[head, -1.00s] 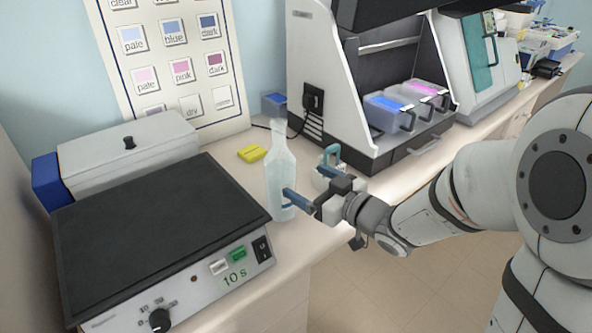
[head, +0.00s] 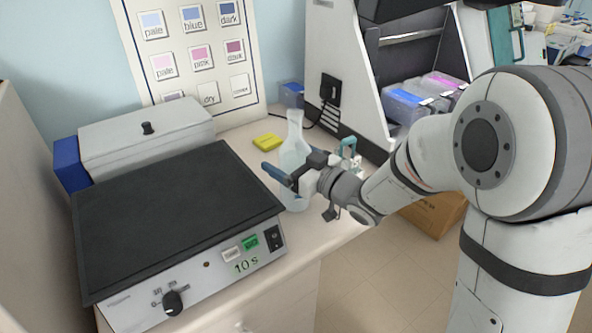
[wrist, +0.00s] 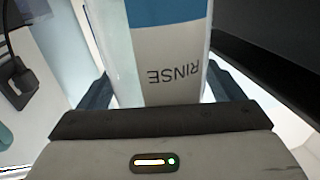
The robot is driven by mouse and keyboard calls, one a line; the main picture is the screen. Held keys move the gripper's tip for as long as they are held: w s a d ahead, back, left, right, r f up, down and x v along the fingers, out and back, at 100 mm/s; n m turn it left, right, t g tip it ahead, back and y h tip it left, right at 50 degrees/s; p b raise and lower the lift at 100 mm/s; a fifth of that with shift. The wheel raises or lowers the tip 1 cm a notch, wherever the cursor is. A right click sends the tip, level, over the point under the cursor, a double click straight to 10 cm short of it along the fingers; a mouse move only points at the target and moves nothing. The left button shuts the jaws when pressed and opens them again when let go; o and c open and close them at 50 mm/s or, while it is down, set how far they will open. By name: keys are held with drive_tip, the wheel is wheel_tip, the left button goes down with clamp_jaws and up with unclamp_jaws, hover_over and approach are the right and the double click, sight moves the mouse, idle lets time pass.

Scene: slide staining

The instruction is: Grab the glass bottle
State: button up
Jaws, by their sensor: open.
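The glass bottle (head: 293,152) is translucent with a narrow neck and stands upright on the bench, right of the black-topped hotplate. My gripper (head: 287,169) is at its middle, in front of it in the head view, and hides part of its body. In the wrist view the bottle (wrist: 168,60) fills the middle, with a label reading "RINSE" upside down. The open fingers (wrist: 160,95) lie on either side of the bottle. Whether they touch it cannot be told.
The hotplate (head: 175,205) is close on the left. A yellow block (head: 268,142) lies behind the bottle. A teal-handled item (head: 349,150) stands just right, partly hidden by my arm. A staining machine with blue and pink trays (head: 405,105) is at the back right.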

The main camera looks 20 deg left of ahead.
drive_tip(key=c, duration=1.6)
